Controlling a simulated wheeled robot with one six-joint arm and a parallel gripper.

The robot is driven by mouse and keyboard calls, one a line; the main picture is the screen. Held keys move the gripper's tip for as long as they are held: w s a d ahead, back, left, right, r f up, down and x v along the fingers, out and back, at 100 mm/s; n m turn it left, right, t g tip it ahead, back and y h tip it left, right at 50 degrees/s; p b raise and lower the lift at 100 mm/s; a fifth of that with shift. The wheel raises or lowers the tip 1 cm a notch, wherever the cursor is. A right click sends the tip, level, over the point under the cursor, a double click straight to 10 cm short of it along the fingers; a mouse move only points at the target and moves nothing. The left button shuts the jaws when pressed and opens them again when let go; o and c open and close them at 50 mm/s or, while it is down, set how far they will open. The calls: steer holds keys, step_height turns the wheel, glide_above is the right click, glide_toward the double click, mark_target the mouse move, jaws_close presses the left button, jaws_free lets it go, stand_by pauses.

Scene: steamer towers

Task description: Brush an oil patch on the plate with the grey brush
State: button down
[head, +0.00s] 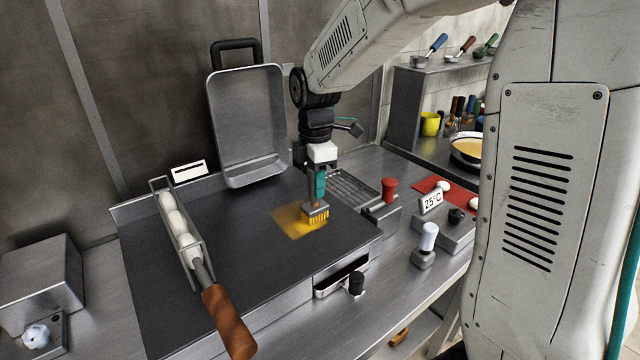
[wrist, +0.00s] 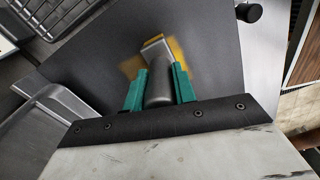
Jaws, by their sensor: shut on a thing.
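My gripper (wrist: 160,88) is shut on the handle of the grey brush (head: 315,209), with its green fingers on either side of the handle. The brush points down, and its yellow bristles are at the yellow oil patch (head: 287,222) on the dark plate (head: 235,270). The bristles look to touch the plate at the patch's right part. In the wrist view the oil patch (wrist: 131,68) shows on both sides of the brush head (wrist: 157,45). The brush covers part of the patch.
A wire basket with white round items (head: 178,228) and a brown handle (head: 229,322) lies on the plate's left side. A grey tray (head: 247,125) stands upright behind the plate. The plate's front is clear.

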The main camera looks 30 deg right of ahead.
steer(key=shift+w+a, duration=0.1)
steer(key=shift+w, duration=0.45)
steer(key=shift+w, duration=0.15)
steer(key=shift+w+a, duration=0.15)
steer(key=shift+w, duration=0.55)
steer(key=shift+w+a, duration=0.15)
steer(key=shift+w, duration=0.55)
steer(key=w, duration=0.3)
steer(key=shift+a+f, duration=0.1)
steer(key=shift+a, duration=0.2)
steer(key=shift+s, duration=0.15)
steer(key=s, duration=0.3)
steer(key=shift+d, duration=0.3)
